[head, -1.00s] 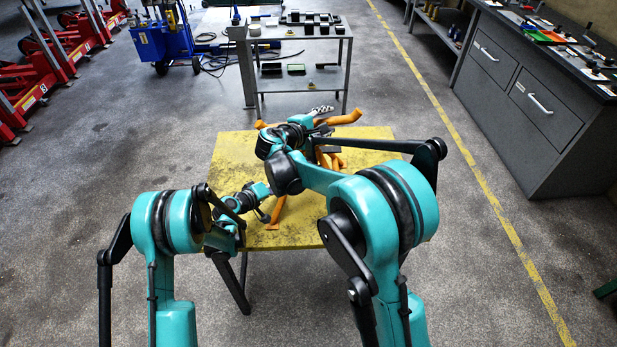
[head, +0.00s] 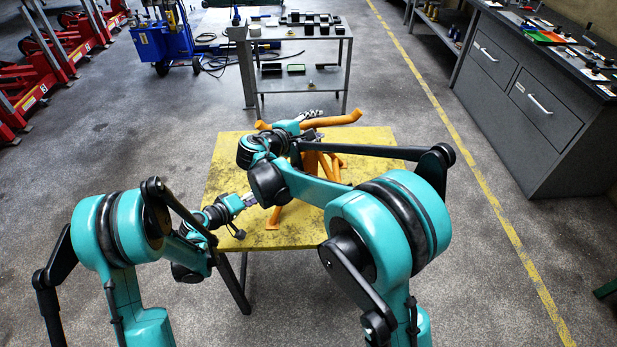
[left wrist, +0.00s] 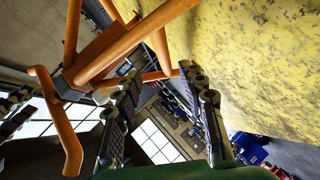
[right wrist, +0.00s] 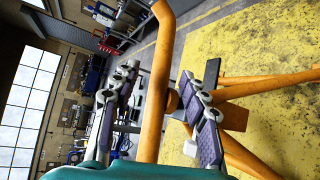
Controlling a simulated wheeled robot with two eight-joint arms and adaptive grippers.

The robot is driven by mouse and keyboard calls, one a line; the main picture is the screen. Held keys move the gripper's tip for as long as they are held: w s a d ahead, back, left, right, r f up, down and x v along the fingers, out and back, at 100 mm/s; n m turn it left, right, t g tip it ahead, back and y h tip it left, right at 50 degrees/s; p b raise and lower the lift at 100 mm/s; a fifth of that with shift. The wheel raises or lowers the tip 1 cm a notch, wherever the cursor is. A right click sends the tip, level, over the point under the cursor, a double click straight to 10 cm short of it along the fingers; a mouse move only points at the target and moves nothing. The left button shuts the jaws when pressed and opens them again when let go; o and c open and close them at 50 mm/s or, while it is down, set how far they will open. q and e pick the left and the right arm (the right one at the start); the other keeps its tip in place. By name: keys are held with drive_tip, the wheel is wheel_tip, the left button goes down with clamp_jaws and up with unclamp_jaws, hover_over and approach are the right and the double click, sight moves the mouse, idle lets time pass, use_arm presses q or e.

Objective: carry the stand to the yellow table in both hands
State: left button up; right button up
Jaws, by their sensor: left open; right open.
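The orange stand (head: 312,165) rests on the yellow table (head: 370,180), its splayed legs on the top and a curved arm (head: 338,119) at its upper end. My right arm hides much of it. My right gripper (head: 308,117) is at the top of the stand. In the right wrist view the right gripper (right wrist: 158,82) is open, with an orange tube (right wrist: 156,100) running between its fingers. My left gripper (head: 248,199) is low beside the stand's left leg. In the left wrist view the left gripper (left wrist: 162,85) is open and empty, with the orange stand (left wrist: 110,50) beyond its fingers.
A grey metal trolley (head: 295,60) with small boxes stands behind the table. A grey drawer cabinet (head: 530,105) is at the right. Red jacks (head: 40,65) and a blue machine (head: 165,40) stand at the left. The floor around the table is clear.

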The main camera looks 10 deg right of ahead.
drive_tip(key=v, duration=0.6)
idle(0.3)
